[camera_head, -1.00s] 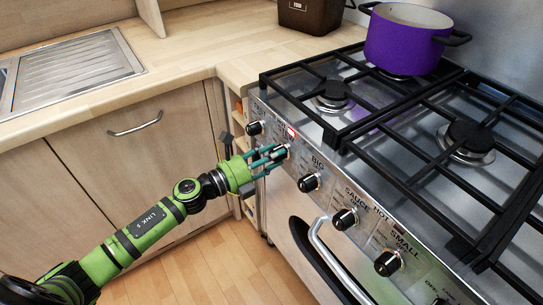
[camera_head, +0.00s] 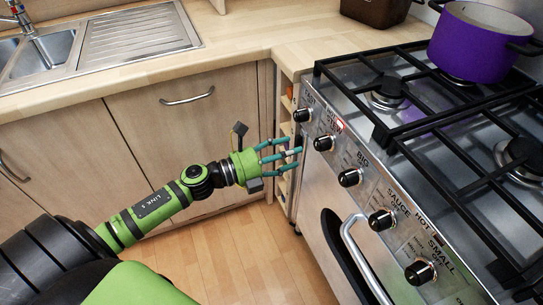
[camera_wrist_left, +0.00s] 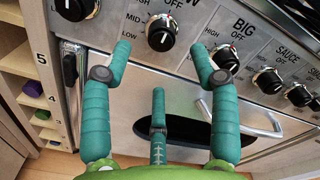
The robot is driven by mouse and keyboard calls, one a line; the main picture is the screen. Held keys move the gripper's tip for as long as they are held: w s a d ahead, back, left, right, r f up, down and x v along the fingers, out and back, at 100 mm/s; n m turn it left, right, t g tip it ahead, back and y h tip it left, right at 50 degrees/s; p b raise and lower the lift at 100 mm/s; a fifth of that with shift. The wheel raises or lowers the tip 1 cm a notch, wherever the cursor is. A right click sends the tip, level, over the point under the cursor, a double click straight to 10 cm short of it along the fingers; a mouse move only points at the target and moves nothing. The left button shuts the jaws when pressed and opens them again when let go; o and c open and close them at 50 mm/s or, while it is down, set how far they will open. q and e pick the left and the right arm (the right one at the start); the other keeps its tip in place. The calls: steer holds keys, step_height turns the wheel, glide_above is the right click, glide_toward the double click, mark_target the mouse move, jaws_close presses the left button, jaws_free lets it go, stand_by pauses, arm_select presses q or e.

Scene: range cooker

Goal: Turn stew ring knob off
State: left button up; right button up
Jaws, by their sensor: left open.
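The stew ring knob (camera_head: 324,143) is a black knob with a pale front, second from the left on the sloping cooker panel. It also shows in the left wrist view (camera_wrist_left: 161,32), below an OFF label and right of MID and LOW. Its exact pointer direction is hard to read. A small red light (camera_head: 340,125) glows beside the STEW label. My left gripper (camera_head: 293,152) is open and empty, its teal fingers in front of the panel, left of the knob and apart from it. In the left wrist view its fingertips (camera_wrist_left: 163,58) spread below the knob. My right gripper is out of view.
The big ring knob (camera_head: 350,177) is to the right, then the sauce knob (camera_head: 382,219) and another knob (camera_head: 420,271). Another knob (camera_head: 302,115) is to the left. The oven handle (camera_head: 352,240) juts out below. A purple pot (camera_head: 478,45) stands on the hob.

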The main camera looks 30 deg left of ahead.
arm_select(q)
steer(key=v, duration=0.4)
steer(key=shift+s+a, duration=0.1)
steer(key=shift+a, duration=0.1)
stand_by(0.3)
